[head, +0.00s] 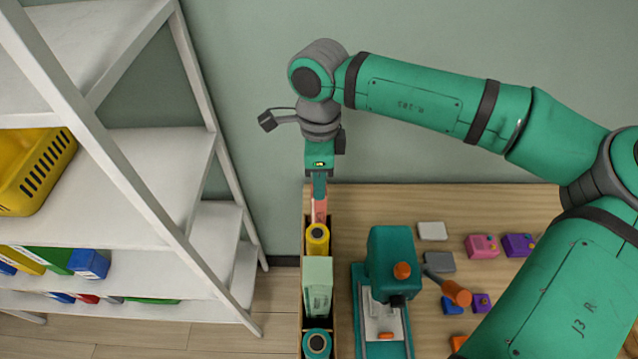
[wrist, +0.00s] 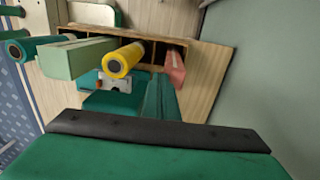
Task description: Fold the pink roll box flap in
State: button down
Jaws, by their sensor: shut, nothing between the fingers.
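The pink roll box (head: 319,210) stands in the far end slot of a wooden rack (head: 304,262) at the table's left edge. In the wrist view the pink roll box (wrist: 175,68) is just beyond my fingertips, at the right end of the rack (wrist: 150,38). Its flap is too small to make out, so I cannot tell its angle. My gripper (head: 319,192) points down at the box's near top end, its teal fingers shut and empty. In the wrist view my gripper (wrist: 162,82) is close to the pink box; I cannot tell whether it touches.
A teal press (head: 390,262) stands right of the rack. White shelving (head: 165,160) is left.

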notch_tip(320, 180, up, 15)
jog(key=shift+f, duration=0.2)
dwell(0.5)
